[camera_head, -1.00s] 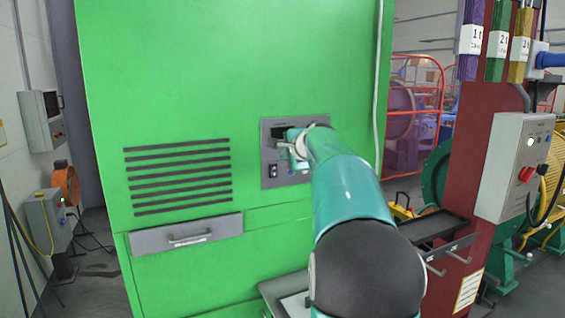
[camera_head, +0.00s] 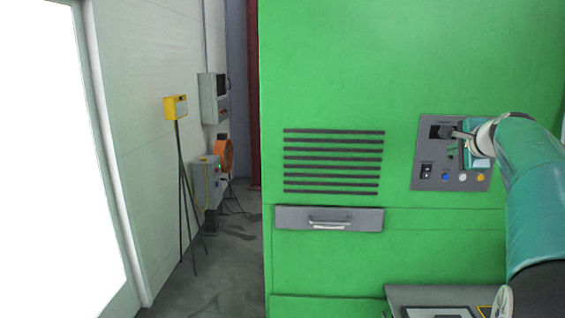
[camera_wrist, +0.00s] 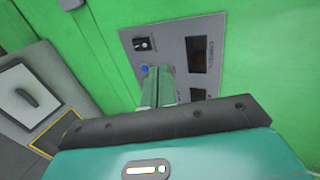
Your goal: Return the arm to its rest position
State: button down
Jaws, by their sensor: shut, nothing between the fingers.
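My teal arm (camera_head: 530,180) reaches in from the right of the head view toward the green cabinet. My gripper (camera_head: 465,150) is in front of the grey control panel (camera_head: 425,150) on that cabinet and covers part of it. In the wrist view, the two green fingers of my gripper (camera_wrist: 159,80) are together, with nothing seen between them. They overlap the control panel (camera_wrist: 180,42) there; whether they touch it I cannot tell.
The green cabinet (camera_head: 330,80) has a vent and a grey drawer (camera_head: 300,217). A grey ledge (camera_head: 400,295) juts out low at the right. A yellow box on a tripod (camera_head: 176,107) and an orange fan (camera_head: 225,155) stand left, beside clear floor (camera_head: 235,270).

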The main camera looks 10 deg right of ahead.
jog(key=s+a+f+n+g+y, duration=0.1)
jog(key=s+a+f+n, duration=0.2)
jog(key=a, duration=0.6)
jog(key=s+a+f+n+g+y, duration=0.1)
jog(key=s+a+f+n, duration=0.2)
jog(key=a, duration=0.5)
jog(key=s+a+f+n+g+y, duration=0.15)
jog(key=a+n, duration=0.25)
jog(key=a, duration=0.5)
jog(key=s+a+f+n+g, duration=0.1)
jog(key=s+a+f+n, duration=0.4)
jog(key=s+a+f, duration=0.2)
jog(key=s+a+f+n+g, duration=0.2)
jog(key=s+a+f+n, duration=0.4)
jog(key=s+f, duration=0.4)
jog(key=s+a, duration=0.1)
jog(key=s, duration=0.2)
jog(key=shift+f, duration=0.4)
jog(key=c, duration=2.2)
grip_release()
jog(key=shift+a+g, duration=0.1)
jog(key=shift+g, duration=0.15)
